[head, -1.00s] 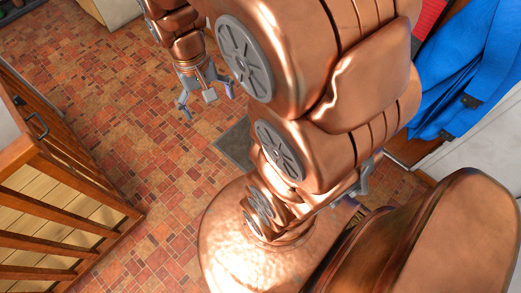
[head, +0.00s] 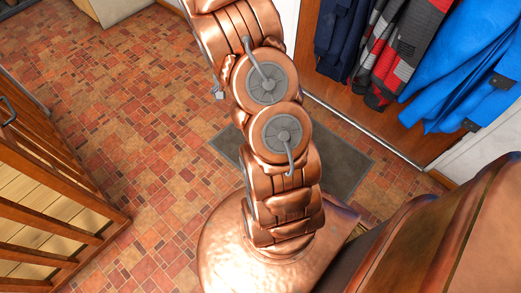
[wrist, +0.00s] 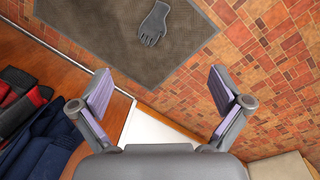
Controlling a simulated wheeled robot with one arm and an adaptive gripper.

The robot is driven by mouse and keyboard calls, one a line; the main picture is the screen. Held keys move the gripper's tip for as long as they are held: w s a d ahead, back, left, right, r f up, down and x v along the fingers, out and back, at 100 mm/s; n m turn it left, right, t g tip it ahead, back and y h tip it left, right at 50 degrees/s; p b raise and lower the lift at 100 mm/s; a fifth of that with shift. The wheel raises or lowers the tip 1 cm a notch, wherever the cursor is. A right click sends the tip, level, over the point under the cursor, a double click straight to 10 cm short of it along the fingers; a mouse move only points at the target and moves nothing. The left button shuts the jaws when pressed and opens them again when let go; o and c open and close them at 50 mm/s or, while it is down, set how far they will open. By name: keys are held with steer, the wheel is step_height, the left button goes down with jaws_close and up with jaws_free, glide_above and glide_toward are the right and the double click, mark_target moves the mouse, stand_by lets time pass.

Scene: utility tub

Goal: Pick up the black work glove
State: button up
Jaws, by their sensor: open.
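The black work glove (wrist: 153,25) shows in the wrist view as a dark grey glove lying flat on the grey floor mat (wrist: 95,25), near the mat's edge, with its fingers toward the bottom of the picture. My gripper (wrist: 162,92) is open and empty, its two purple-padded fingers spread wide. The glove lies beyond the fingertips, above the gap between them in the picture, and nothing touches it. In the head view the mat (head: 342,165) is partly behind my arm, and the glove is hidden there.
Coats hang at the wooden door, a blue one (head: 455,75) and a red and grey one (head: 405,45). A wooden slatted gate or rail (head: 60,200) stands at the left. The tiled floor (head: 135,130) between is clear.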

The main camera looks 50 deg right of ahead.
steer(key=d+f+m+b, duration=0.1)
steer(key=f+b, duration=0.3)
steer(key=f, duration=0.9)
steer(key=s+d+f+m+b, duration=0.1)
steer(key=d+f+b, duration=0.3)
steer(key=f, duration=1)
steer(key=d+f+m+t+b, duration=0.1)
steer(key=d+f+m+b, duration=0.1)
steer(key=f, duration=1.2)
steer(key=shift+s+d+f+m+y+b, duration=0.1)
steer(key=shift+s+d+m+y+b, duration=0.45)
steer(key=shift+b, duration=0.7)
steer(key=shift+w+d+f+b, duration=0.15)
steer(key=shift+f+b, duration=0.65)
steer(key=shift+f, duration=0.95)
steer(key=f+b, duration=0.2)
steer(key=f, duration=0.1)
steer(key=f+b, duration=0.1)
steer(key=f, duration=0.1)
steer(key=shift+s+d+f, duration=0.1)
steer(key=shift+s, duration=0.15)
steer(key=c, duration=1.2)
steer(key=shift+r, duration=0.25)
